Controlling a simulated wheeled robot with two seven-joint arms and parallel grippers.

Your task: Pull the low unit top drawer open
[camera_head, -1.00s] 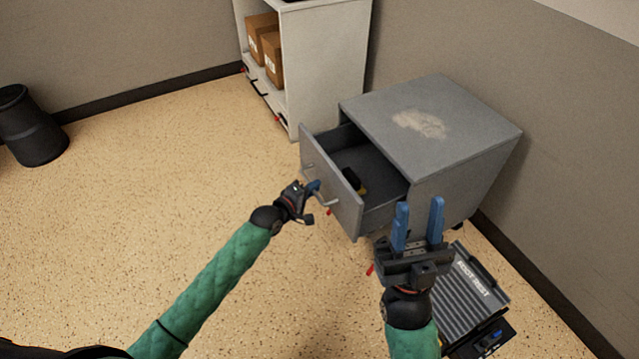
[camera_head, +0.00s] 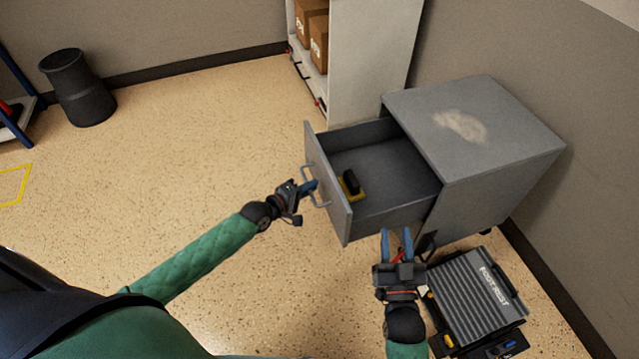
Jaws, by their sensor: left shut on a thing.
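The grey low unit (camera_head: 490,125) stands against the right wall, with a pale worn patch on its top. Its top drawer (camera_head: 385,165) is pulled well out to the left. A yellow and black object (camera_head: 351,186) lies inside the drawer near its front. My left gripper (camera_head: 308,187) is shut on the drawer's bar handle (camera_head: 313,190) at the drawer front.
A white shelf (camera_head: 365,65) with cardboard boxes stands behind. A black bin (camera_head: 80,88) stands far left. The floor left of the drawer is clear.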

